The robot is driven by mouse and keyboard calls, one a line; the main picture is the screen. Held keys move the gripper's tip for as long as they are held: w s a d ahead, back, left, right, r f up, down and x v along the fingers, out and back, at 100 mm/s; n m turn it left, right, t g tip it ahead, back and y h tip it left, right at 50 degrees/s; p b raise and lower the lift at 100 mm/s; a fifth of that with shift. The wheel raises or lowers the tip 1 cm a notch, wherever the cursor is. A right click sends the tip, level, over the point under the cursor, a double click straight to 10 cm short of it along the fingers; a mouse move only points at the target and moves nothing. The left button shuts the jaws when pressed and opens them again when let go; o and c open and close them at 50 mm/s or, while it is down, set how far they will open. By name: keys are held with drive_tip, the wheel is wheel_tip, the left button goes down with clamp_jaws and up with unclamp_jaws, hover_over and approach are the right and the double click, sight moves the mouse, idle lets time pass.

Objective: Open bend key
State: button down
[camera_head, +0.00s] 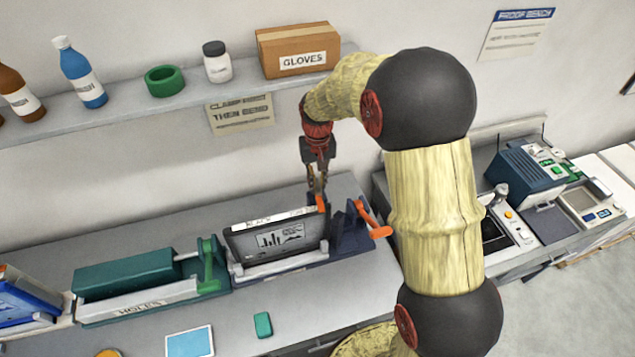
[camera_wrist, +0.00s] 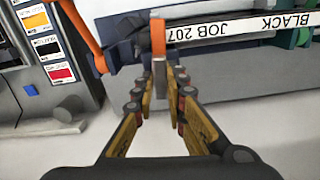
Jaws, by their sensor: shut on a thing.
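A small orange-tipped lever, which I take for the bend key (camera_head: 321,203), stands at the right end of a black-framed plate clamped in the bending unit (camera_head: 345,236). My gripper (camera_head: 317,192) reaches down onto it from above. In the wrist view, the key's orange part (camera_wrist: 158,38) and grey stem show between the fingertips of my gripper (camera_wrist: 164,78), which is shut on it. The plate's white strip (camera_wrist: 260,25) reads "BLACK" and "JOB 207". A larger orange lever (camera_head: 374,220) projects from the unit's right side; it also shows in the wrist view (camera_wrist: 80,35).
A green unit (camera_head: 140,265) stands left on the bench, with a small green block (camera_head: 263,325) in front. A shelf (camera_head: 120,118) with bottles and a gloves box (camera_head: 298,48) runs above. More machines (camera_head: 530,165) stand at the right.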

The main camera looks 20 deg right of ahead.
sight(318, 185)
drive_tip(key=m+b, duration=0.1)
drive_tip(key=m, duration=0.3)
drive_tip(key=m+b, duration=0.1)
drive_tip(key=m, duration=0.3)
drive_tip(key=shift+m, duration=0.4)
drive_tip(key=m+b, duration=0.1)
drive_tip(key=m, duration=0.3)
drive_tip(key=shift+m+b, duration=0.35)
drive_tip(key=shift+m, duration=1.55)
drive_tip(key=shift+w, duration=0.1)
drive_tip(key=c, duration=1.8)
unclamp_jaws()
drive_tip(key=shift+c, duration=0.2)
drive_tip(key=shift+o, duration=0.2)
wheel_tip(318, 185, up, 12)
